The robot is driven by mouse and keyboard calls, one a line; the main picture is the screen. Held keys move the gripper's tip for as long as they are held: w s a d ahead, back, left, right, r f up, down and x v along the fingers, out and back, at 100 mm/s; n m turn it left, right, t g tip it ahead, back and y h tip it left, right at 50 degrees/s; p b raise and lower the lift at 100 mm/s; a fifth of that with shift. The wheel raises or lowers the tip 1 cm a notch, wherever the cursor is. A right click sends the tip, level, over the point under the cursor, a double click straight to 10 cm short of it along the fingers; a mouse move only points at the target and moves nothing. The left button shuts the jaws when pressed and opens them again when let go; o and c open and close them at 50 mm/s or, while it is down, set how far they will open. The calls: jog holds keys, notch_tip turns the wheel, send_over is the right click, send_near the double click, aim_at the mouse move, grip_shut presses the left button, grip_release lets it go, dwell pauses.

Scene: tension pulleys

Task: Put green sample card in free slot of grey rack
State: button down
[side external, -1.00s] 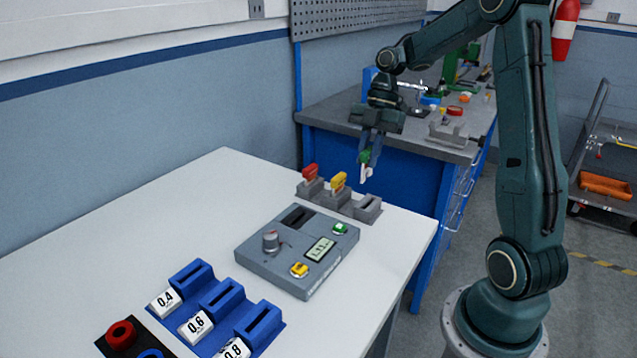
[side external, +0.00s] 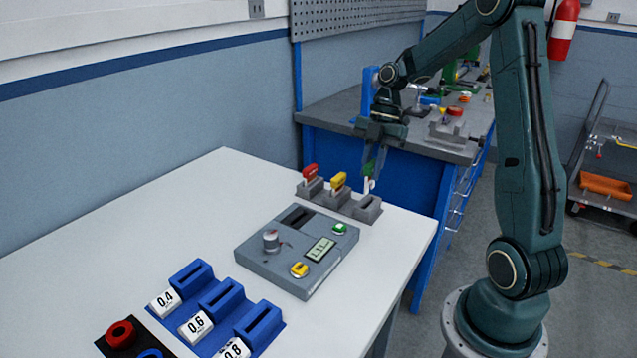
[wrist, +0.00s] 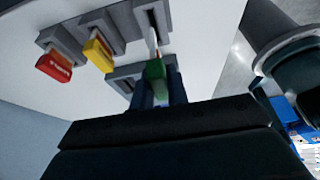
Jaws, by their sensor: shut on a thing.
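My gripper (side external: 371,166) is shut on the green sample card (side external: 369,180), holding it by its green top with the white part hanging down. The card stands roughly upright over the free slot of the grey rack (side external: 368,210), at the rack's right end. Its lower edge is very close to the slot; I cannot tell whether it has entered. In the wrist view the card's green top (wrist: 154,70) is between the fingers, and its white part points toward a dark slot in a grey block (wrist: 152,14).
A red card (side external: 310,171) and a yellow card (side external: 339,180) stand in the rack's other slots, close to my gripper. A grey meter box (side external: 270,263) lies in front. A blue holder (side external: 222,303) with numbered white labels stands at front left. The table's left part is clear.

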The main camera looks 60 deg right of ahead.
aim_at(369, 191)
jog(key=shift+f, duration=1.05)
jog(key=shift+f, duration=2.1)
dwell(2.4)
jog(key=c, duration=1)
grip_release()
jog(key=shift+o, duration=0.2)
jog(key=shift+r, duration=4)
